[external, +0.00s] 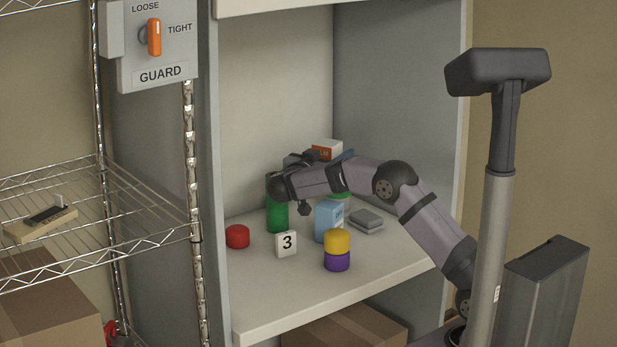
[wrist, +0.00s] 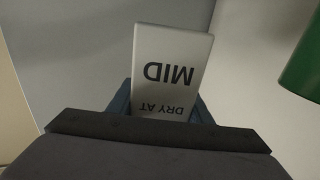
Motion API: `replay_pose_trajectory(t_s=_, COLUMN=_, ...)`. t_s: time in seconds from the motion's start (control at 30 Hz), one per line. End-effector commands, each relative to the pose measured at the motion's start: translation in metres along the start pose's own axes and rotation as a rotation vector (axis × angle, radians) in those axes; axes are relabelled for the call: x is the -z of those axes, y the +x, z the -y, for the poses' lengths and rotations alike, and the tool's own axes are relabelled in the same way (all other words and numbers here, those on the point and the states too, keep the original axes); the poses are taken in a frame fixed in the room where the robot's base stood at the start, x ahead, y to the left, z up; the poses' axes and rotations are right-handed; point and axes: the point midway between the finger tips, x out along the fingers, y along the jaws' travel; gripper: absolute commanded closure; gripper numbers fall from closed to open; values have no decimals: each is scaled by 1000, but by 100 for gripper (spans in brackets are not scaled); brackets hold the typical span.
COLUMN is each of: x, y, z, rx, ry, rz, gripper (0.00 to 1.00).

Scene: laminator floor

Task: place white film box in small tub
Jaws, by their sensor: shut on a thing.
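The white film box (external: 327,148) has an orange label in the external view and is raised above the shelf. In the wrist view the white box (wrist: 172,55) shows the words "DRY AT MID" upside down. My gripper (external: 322,158) is shut on it, with its blue fingers (wrist: 163,103) on either side of the lower part. My forearm hides part of the shelf below. A small green thing (external: 340,195) shows partly behind my arm; I cannot tell whether it is a tub.
A tall green cylinder (external: 277,212) stands left of a light blue carton (external: 328,221); the green one also shows in the wrist view (wrist: 303,65). The front shelf edge is clear.

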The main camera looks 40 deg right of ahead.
Motion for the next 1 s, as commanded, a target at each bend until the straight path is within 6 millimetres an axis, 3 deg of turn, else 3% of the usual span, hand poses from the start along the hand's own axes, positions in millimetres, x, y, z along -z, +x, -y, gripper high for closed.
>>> replay_pose_trajectory(t_s=0.2, x=3, y=52, z=15, rx=-3, ry=1, rz=-2, gripper=86)
replay_pose_trajectory(t_s=0.43, x=3, y=97, z=28, rx=-2, ry=2, rz=-3, gripper=86)
replay_pose_trajectory(t_s=0.63, x=3, y=124, z=37, rx=-1, ry=2, rz=-3, gripper=86)
replay_pose_trajectory(t_s=1.0, x=0, y=149, z=45, rx=1, ry=-1, rz=-2, gripper=86)
